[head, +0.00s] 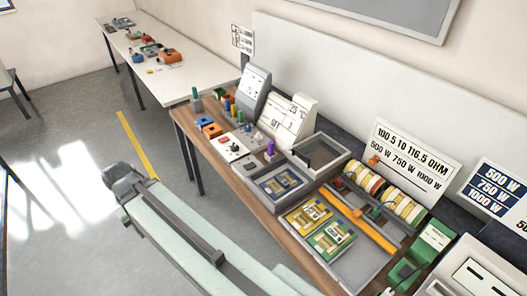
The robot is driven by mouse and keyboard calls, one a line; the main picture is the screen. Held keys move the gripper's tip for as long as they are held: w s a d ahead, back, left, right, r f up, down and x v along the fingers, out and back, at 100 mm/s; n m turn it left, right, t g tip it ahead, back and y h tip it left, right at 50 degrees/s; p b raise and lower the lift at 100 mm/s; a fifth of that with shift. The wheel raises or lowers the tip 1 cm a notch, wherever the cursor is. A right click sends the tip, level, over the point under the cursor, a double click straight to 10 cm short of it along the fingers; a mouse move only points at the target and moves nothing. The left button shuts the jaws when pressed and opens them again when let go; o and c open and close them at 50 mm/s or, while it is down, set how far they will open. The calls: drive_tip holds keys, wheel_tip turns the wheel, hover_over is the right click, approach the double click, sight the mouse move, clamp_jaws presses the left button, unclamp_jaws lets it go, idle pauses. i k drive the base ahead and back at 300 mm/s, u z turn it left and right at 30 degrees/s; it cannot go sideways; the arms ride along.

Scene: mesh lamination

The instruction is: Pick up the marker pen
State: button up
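I cannot pick out the marker pen with certainty at this size. Small upright coloured pieces stand on the wooden workbench (190,128): a green one (195,93) at its far left end, several blue, yellow and green ones close by, and a purple one (270,148) nearer the middle. Any of these could be a pen or part of a fixture. My pale arm crosses the lower left, over the floor in front of the bench. A dark part is at its far end; no gripper fingers can be made out there, and nothing held is visible.
Grey trays (318,153), green and yellow boards (331,239), an orange bar (362,231), spools (383,200) and sign panels (415,160) crowd the bench. A white table (183,75) with small items stands behind. Floor (75,210) at left is clear.

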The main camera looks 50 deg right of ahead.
sight(271, 153)
drive_tip(key=u, duration=0.1)
drive_tip(key=i, duration=1)
drive_tip(key=z, duration=0.05)
